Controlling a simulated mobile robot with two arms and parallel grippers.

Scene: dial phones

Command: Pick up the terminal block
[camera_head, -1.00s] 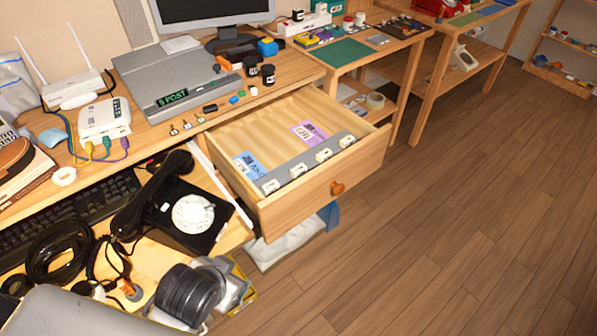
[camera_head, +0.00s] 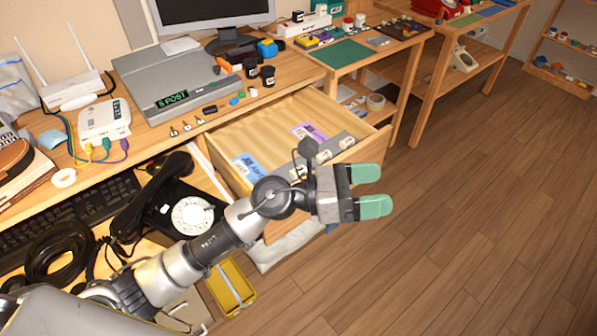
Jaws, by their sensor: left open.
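My left gripper (camera_head: 370,190) has green fingertips that are apart, with nothing between them. It hangs over the front right of the open drawer, above the floor side. I cannot tell for sure which thing is the terminal block. Small white blocks (camera_head: 347,142) sit on a grey strip along the drawer's front, partly hidden behind my left arm. My right gripper is not in view.
The open wooden drawer (camera_head: 255,128) holds blue and purple labelled cards. A black dial phone (camera_head: 165,210) stands on the lower left surface. A grey box (camera_head: 165,85), monitor and white router (camera_head: 104,118) stand on the desk. The floor at right is clear.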

